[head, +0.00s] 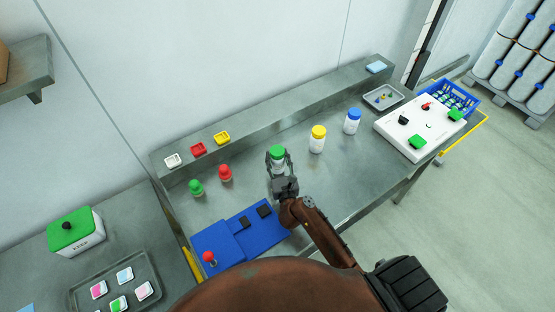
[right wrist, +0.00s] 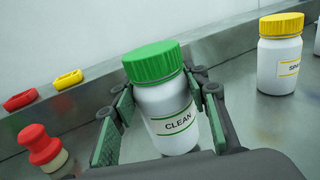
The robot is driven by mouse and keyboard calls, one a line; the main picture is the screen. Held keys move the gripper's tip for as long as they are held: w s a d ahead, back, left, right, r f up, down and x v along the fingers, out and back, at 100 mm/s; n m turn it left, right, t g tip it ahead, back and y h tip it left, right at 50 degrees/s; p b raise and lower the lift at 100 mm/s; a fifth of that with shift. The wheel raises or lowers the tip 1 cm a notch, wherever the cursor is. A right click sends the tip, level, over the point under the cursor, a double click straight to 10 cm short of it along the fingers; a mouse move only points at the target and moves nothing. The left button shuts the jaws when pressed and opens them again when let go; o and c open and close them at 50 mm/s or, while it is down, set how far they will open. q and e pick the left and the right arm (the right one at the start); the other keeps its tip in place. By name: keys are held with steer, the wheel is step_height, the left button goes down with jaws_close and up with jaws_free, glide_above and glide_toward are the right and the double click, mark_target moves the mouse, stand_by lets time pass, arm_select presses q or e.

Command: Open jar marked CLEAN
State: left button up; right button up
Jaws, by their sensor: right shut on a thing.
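The jar marked CLEAN (right wrist: 178,122) is white with a green lid (right wrist: 152,62) that sits on it. It stands upright on the grey table, and its green lid also shows in the head view (head: 277,152). My right gripper (head: 279,168) has its fingers on both sides of the jar's body, below the lid, and is shut on it. The label faces the wrist camera. My left gripper is not in view.
A yellow-lidded jar (head: 317,139) and a blue-lidded jar (head: 352,121) stand to the right. Green (head: 196,188) and red (head: 225,173) knobbed pieces stand to the left. A blue board (head: 231,240) lies in front. A white box (head: 425,125) with green parts stands at the right end.

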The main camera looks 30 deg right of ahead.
mark_target(281, 155)
steer(key=s+r, duration=0.1)
steer(key=r, duration=0.1)
steer(key=s+r+p, duration=0.1)
steer(key=s+r, duration=0.2)
steer(key=r, duration=0.2)
steer(key=shift+s+a+p, duration=0.25)
steer(key=shift+a+p, duration=0.1)
steer(key=s+a+r, duration=0.1)
steer(key=s+r, duration=0.3)
steer(key=s, duration=0.5)
steer(key=shift+s+a+r, duration=0.15)
steer(key=shift+s+a, duration=0.05)
steer(key=shift+a, duration=0.15)
